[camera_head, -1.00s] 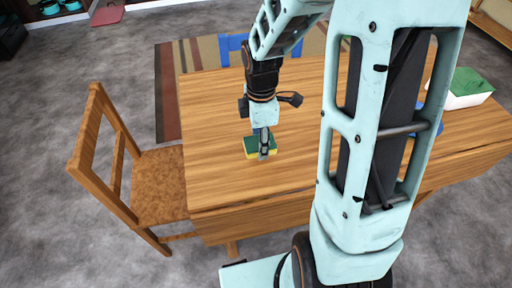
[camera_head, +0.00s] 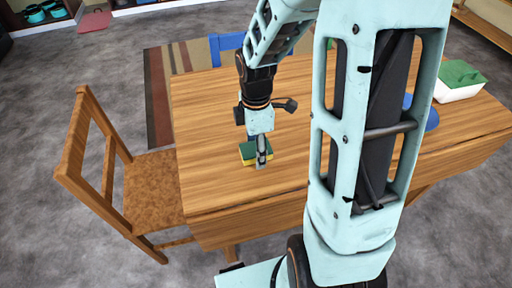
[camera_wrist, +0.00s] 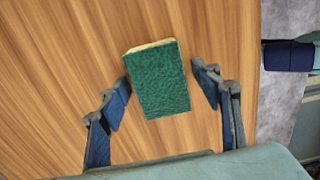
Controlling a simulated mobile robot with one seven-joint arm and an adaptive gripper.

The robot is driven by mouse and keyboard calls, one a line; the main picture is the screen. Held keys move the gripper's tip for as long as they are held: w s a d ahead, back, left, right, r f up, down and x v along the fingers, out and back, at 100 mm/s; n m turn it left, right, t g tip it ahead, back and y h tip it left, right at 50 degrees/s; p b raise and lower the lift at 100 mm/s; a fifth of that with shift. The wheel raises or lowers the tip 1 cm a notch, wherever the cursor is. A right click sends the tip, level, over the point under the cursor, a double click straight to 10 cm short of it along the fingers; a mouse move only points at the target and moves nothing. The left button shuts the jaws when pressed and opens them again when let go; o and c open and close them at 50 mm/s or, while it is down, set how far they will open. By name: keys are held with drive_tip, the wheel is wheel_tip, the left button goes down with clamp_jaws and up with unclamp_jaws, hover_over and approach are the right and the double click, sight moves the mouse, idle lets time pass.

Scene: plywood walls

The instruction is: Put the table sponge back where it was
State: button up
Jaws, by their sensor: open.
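The sponge (camera_head: 247,152), green on top with a yellow layer, lies flat on the wooden table (camera_head: 205,120) near its left front part. In the wrist view the sponge (camera_wrist: 158,82) shows its dark green face and a pale yellow edge. My gripper (camera_wrist: 160,92) is open, with one blue-padded finger on each side of the sponge's near part and a gap on both sides. In the head view my gripper (camera_head: 262,155) is low over the table at the sponge and hides part of it.
The table's left surface is clear.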

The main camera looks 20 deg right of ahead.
drive_tip(key=shift+r, duration=0.1)
wheel_tip(320, 180, up, 12)
drive_tip(key=p, duration=0.3)
drive_tip(key=shift+r, duration=0.1)
idle(0.4)
